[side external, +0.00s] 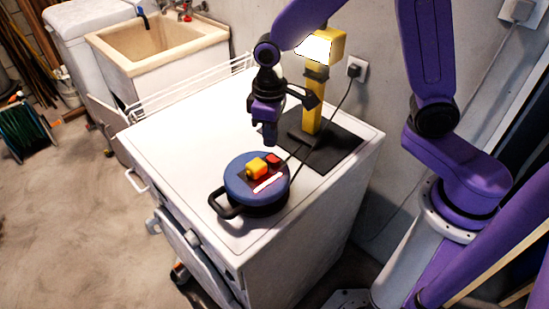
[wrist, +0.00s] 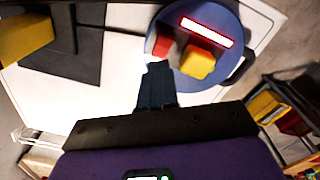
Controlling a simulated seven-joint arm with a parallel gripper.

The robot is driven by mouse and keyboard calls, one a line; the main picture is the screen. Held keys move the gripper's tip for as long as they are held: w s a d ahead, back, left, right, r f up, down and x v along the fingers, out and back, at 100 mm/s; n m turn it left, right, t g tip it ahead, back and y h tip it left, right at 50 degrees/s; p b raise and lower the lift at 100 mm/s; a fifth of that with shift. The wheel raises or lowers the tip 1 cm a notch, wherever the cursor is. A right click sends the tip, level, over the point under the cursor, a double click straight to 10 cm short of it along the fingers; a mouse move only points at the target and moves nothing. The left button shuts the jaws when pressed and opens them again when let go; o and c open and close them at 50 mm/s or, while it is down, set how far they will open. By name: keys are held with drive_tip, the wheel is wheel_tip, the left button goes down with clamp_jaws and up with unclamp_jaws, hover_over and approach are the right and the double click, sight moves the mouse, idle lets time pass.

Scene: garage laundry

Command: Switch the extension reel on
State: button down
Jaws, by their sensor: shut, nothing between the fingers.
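The extension reel (side external: 240,181) is a round blue drum with a black handle, lying flat on the white machine top. On its face are a yellow block (side external: 257,168), a red part (side external: 274,159) and a bright red-white lit strip (side external: 268,183). In the wrist view the reel (wrist: 232,62) is at the upper right, with the red part (wrist: 163,46), the yellow block (wrist: 197,63) and the glowing strip (wrist: 206,33). My gripper (side external: 269,143) is shut and empty, pointing down above the reel's far edge. In the wrist view its fingertips (wrist: 157,68) appear just below the red part, apparently apart from it.
A yellow lamp (side external: 313,105) stands on a black base (side external: 335,150) behind the reel. A black cable (side external: 335,115) runs from the wall socket (side external: 357,68) toward the reel. The white machine top (side external: 185,135) is clear at the left. A wire rack (side external: 190,85) and sink (side external: 155,45) lie beyond.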

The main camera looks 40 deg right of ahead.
sight(272, 158)
wheel_tip(272, 158, up, 3)
drive_tip(key=shift+r, duration=0.1)
idle(0.4)
drive_tip(key=s+d+r+n, duration=0.1)
drive_tip(key=s+d+n, duration=0.2)
drive_tip(key=s, duration=0.8)
drive_tip(key=s+d+r+n, duration=0.2)
drive_tip(key=s+d, duration=0.4)
drive_tip(key=s, duration=0.5)
drive_tip(key=shift+s+r+n, duration=0.3)
drive_tip(key=shift+s+n, duration=0.05)
drive_tip(key=shift+n, duration=0.45)
